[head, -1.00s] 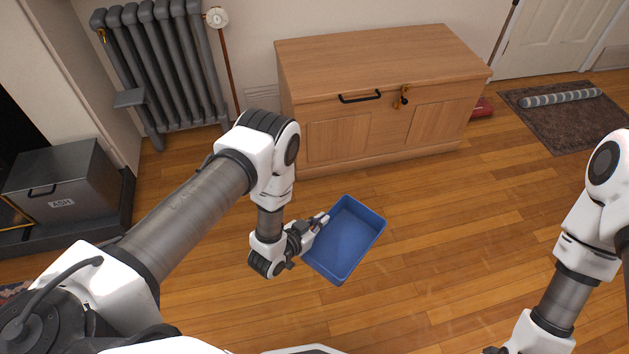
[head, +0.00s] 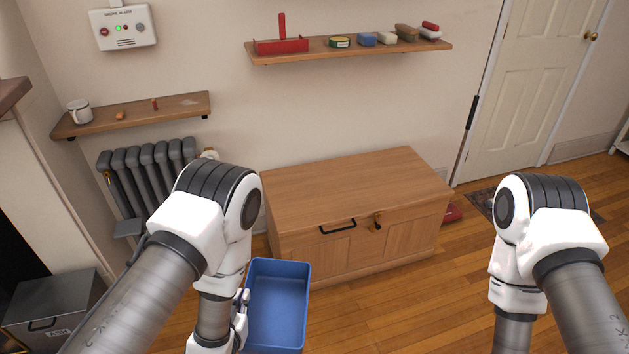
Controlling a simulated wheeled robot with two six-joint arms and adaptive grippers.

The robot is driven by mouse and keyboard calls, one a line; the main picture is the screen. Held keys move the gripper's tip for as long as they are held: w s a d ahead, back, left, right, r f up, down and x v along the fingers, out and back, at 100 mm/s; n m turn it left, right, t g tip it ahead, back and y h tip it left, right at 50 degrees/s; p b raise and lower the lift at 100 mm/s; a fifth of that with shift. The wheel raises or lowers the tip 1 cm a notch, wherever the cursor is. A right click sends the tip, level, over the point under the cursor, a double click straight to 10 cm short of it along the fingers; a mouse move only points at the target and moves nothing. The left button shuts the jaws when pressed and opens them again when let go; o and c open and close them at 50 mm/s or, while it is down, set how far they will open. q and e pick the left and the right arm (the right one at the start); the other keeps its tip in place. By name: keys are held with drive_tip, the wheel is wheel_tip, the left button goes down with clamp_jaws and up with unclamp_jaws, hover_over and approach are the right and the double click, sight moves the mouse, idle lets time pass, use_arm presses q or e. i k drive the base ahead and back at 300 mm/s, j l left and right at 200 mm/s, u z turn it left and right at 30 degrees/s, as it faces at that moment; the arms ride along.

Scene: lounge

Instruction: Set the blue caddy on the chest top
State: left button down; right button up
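The blue caddy (head: 278,305) is an open rectangular tray, empty inside, in front of the wooden chest at the lower middle of the head view. My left gripper (head: 241,308) is at the caddy's left wall and appears shut on it; the fingertips are partly hidden. The caddy looks held up in front of the chest, roughly level. The chest top (head: 350,187) is bare wood, with a black handle and a latch on the front below it. My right arm is at the right; its gripper is out of view below the frame.
A wall shelf (head: 350,49) with several small items hangs above the chest. A smaller shelf (head: 140,112) and a radiator (head: 150,180) are at the left. An ash box (head: 50,310) stands at lower left. Open wood floor (head: 410,300) lies right of the caddy.

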sight(360, 187)
drive_tip(key=i+l+u, duration=0.15)
drive_tip(key=i+l, duration=0.15)
drive_tip(key=i+l+u, duration=0.1)
drive_tip(key=i+l, duration=0.2)
drive_tip(key=i+l+u, duration=0.15)
drive_tip(key=i+l, duration=0.2)
drive_tip(key=i+l+u, duration=0.15)
drive_tip(key=l, duration=0.25)
drive_tip(key=i+l+u, duration=0.1)
drive_tip(key=i+l, duration=0.3)
drive_tip(key=i+l+u, duration=0.15)
drive_tip(key=l, duration=0.35)
drive_tip(key=i+l, duration=0.3)
drive_tip(key=l, duration=0.15)
drive_tip(key=i+l, duration=0.3)
drive_tip(key=l, duration=0.2)
